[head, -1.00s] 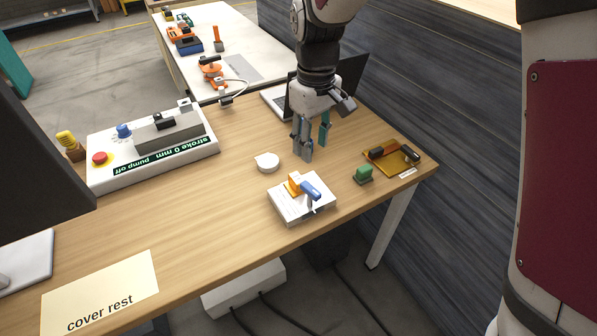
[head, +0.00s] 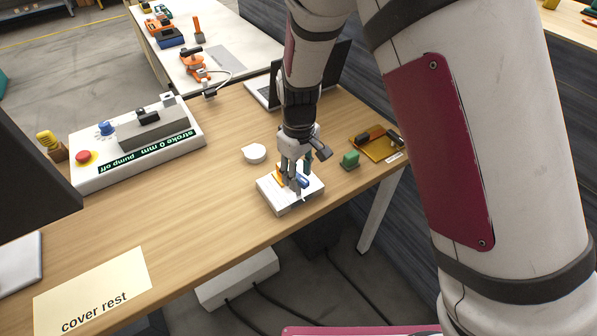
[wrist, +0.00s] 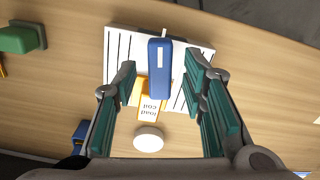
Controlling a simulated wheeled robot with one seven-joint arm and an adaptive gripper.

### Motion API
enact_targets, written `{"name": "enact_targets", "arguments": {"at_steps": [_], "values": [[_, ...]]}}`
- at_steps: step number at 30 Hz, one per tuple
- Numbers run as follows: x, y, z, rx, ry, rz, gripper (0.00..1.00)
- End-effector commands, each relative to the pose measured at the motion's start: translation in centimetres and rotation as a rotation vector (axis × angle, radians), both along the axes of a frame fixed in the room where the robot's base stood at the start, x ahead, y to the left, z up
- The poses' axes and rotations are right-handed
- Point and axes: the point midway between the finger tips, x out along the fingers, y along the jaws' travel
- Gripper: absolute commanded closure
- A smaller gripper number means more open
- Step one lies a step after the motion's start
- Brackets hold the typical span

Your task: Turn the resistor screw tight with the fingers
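A white box (head: 287,208) lies on the wooden desk with a blue block (head: 302,182) and an orange block (head: 279,174) on its top. In the wrist view the blue block (wrist: 160,75) has a pale mark and a thin pale pin at its far end. The orange block (wrist: 150,105) carries a "load coil" label. I cannot make out a separate resistor screw. My gripper (head: 293,180) points down over the box. In the wrist view my gripper (wrist: 162,80) is open, with fingers left and right of the blue block, apart from it.
A small white round piece (head: 255,153) lies behind the box to the left. A green block (head: 350,160) and an amber tray (head: 378,148) are to the right. The pump unit (head: 137,150) stands far left. The desk's left middle is clear.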

Motion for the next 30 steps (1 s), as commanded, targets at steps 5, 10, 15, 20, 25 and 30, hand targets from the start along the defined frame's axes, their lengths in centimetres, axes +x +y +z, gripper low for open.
{"name": "enact_targets", "arguments": {"at_steps": [5, 10, 15, 20, 25, 30], "values": [[-0.02, -0.01, -0.23, 0.000, 0.000, 0.000, 0.62], [-0.01, 0.00, -0.20, 0.000, 0.000, 0.000, 0.71], [-0.01, 0.00, -0.19, 0.000, 0.000, 0.000, 1.00], [-0.01, -0.01, -0.16, 0.000, 0.000, -0.008, 1.00], [-0.05, -0.01, -0.06, 0.000, 0.000, -0.100, 1.00], [-0.01, -0.01, -0.10, 0.000, 0.000, -0.180, 1.00]]}}
